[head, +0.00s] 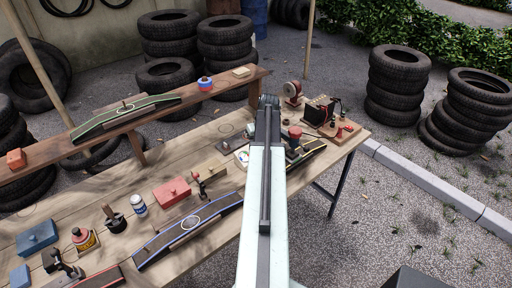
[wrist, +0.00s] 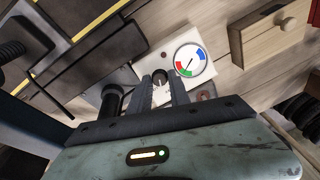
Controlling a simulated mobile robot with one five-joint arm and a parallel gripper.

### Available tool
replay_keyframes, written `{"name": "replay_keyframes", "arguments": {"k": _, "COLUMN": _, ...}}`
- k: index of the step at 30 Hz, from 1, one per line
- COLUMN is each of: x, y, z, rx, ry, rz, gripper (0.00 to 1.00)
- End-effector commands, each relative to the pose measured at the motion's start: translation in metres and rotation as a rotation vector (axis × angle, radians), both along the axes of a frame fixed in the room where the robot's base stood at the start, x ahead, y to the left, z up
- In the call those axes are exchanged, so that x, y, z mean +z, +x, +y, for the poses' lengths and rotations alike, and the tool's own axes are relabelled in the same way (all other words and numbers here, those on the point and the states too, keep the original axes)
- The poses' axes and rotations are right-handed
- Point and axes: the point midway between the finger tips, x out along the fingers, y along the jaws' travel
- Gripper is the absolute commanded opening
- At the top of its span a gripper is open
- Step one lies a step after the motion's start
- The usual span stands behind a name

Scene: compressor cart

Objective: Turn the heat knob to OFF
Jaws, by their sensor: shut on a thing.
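The white control box (wrist: 147,62) shows in the wrist view, with a round dial (wrist: 190,59) marked in red, green and blue. The dark heat knob (wrist: 160,75) is on the box, to the left of the dial. My gripper (wrist: 162,84) is shut on the knob, with one finger on each side of it. The fingers hide part of the knob, and I cannot read its setting or any OFF mark. In the head view the box's dial (head: 243,157) shows just left of my arm. My fingertips are hidden there.
A small wooden drawer (wrist: 272,36) stands right of the dial. On the workbench (head: 95,190) are a red box (head: 174,192), a white jar (head: 138,205) and a blue-edged curved ramp (head: 188,230). A battery-like black unit (head: 319,110) stands at the bench's far right.

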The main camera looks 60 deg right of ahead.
Motion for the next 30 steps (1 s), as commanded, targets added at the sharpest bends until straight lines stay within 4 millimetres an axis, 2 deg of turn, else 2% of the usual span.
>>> {"name": "replay_keyframes", "arguments": {"k": 13, "x": 0.0007, "y": 0.0038, "z": 0.0023, "rx": 0.243, "ry": -0.108, "rz": 0.028, "gripper": 0.0}}
{"name": "replay_keyframes", "arguments": {"k": 30, "x": 0.0009, "y": 0.0038, "z": 0.0017, "rx": 0.295, "ry": -0.132, "rz": 0.035, "gripper": 0.0}}
